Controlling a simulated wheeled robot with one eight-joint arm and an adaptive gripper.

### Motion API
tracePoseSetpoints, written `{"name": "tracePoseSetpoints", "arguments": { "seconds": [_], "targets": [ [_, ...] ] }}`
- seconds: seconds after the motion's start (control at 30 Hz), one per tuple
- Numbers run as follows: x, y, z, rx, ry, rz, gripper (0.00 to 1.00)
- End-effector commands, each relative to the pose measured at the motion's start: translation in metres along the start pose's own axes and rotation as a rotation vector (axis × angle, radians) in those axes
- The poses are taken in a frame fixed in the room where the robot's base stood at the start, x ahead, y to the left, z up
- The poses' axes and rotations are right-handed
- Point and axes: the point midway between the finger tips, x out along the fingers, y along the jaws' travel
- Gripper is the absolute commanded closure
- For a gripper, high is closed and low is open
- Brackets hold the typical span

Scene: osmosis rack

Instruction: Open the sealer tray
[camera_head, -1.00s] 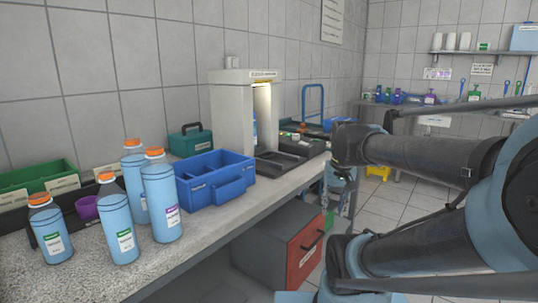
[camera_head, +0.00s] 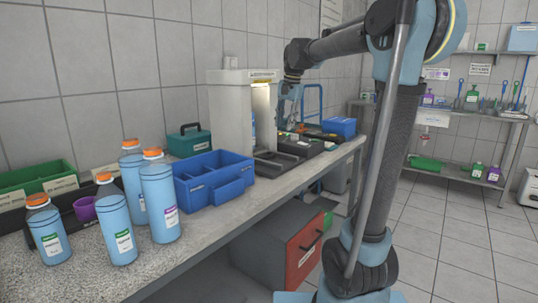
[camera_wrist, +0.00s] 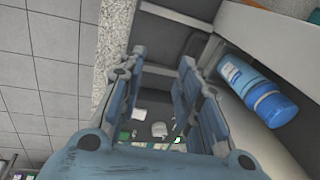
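The likely sealer is a white upright machine (camera_head: 232,115) with a lit opening, standing against the wall on the counter. A dark tray-like part (camera_head: 272,158) lies at its base; I cannot tell if it is a drawer or how far out it is. My gripper (camera_head: 290,108) is above the counter just right of the machine, pointing down. In the wrist view my gripper (camera_wrist: 155,105) has its two fingers spread with nothing between them. Grey panels (camera_wrist: 178,35) lie beyond the fingers.
A blue caddy (camera_head: 213,182) and several blue bottles (camera_head: 160,200) stand on the counter to the left. Dark trays (camera_head: 305,145) with small items and a blue box (camera_head: 340,127) lie to the right. A red-fronted cabinet (camera_head: 303,255) is below. The floor at right is clear.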

Motion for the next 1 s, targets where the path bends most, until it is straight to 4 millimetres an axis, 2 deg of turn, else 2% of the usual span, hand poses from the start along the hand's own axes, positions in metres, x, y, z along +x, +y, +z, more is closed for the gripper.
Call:
{"name": "tracePoseSetpoints", "arguments": {
  "seconds": [0.03, 0.1, 0.2, 0.3, 0.47, 0.67, 1.0],
  "targets": [
    [-0.002, -0.016, -0.006, 0.016, -0.005, -0.002, 0.69],
    [-0.004, -0.033, -0.011, 0.040, -0.012, -0.004, 0.69],
    [-0.006, -0.050, -0.017, 0.066, -0.018, -0.006, 0.69],
    [-0.006, -0.059, -0.020, 0.081, -0.022, -0.007, 0.69],
    [0.000, -0.062, -0.020, 0.086, -0.023, -0.007, 0.69],
    [0.028, -0.062, -0.019, 0.085, -0.023, -0.007, 0.69],
    [0.088, -0.062, -0.018, 0.085, -0.023, -0.007, 0.69]
  ]
}}
